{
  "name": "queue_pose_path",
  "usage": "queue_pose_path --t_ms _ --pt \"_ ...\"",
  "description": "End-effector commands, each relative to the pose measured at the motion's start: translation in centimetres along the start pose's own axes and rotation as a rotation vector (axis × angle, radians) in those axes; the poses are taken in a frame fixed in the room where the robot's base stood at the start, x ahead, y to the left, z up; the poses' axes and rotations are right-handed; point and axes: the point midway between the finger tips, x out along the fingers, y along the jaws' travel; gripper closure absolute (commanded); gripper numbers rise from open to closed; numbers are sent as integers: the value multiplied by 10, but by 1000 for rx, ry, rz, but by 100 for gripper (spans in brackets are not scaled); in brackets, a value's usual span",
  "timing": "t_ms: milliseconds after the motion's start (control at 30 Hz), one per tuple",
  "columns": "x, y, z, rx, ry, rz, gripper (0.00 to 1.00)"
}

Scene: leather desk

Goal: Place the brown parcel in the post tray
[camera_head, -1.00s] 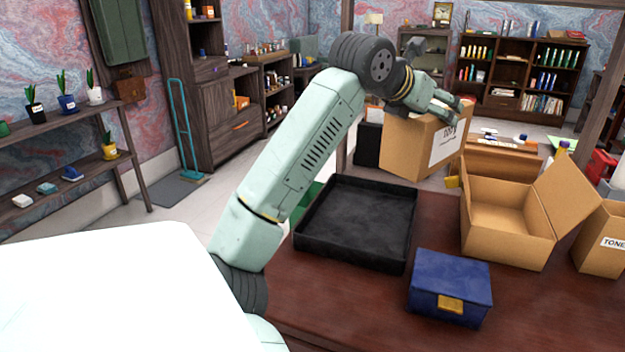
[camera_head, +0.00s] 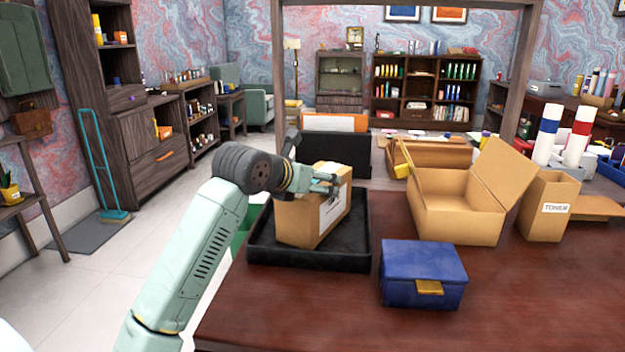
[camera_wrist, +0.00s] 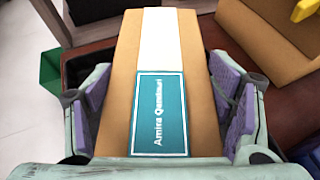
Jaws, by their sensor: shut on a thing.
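The brown parcel (camera_head: 312,215) is a cardboard box with a white label on its side. In the head view it is over the black post tray (camera_head: 350,262), within its rim, slightly tilted; I cannot tell whether it touches the tray floor. In the wrist view the parcel (camera_wrist: 195,60) fills the middle and shows a white strip and a teal name label. My gripper (camera_head: 328,180) is shut on the parcel near its top, with purple finger pads on both sides in the wrist view (camera_wrist: 165,110). Part of the tray's inside is hidden behind the parcel.
A blue box with a yellow clasp (camera_head: 422,275) sits right of the tray. An open cardboard box (camera_head: 455,218) and a toner box (camera_head: 546,207) stand farther right. The desk front (camera_head: 300,310) is bare.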

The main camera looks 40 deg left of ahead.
Motion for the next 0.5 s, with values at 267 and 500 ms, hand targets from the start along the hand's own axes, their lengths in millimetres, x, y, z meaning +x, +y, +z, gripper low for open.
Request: queue_pose_path --t_ms 267,500 --pt "0 0 -1 2 -3 1 87" --pt "1 0 -1 1 0 0 12"
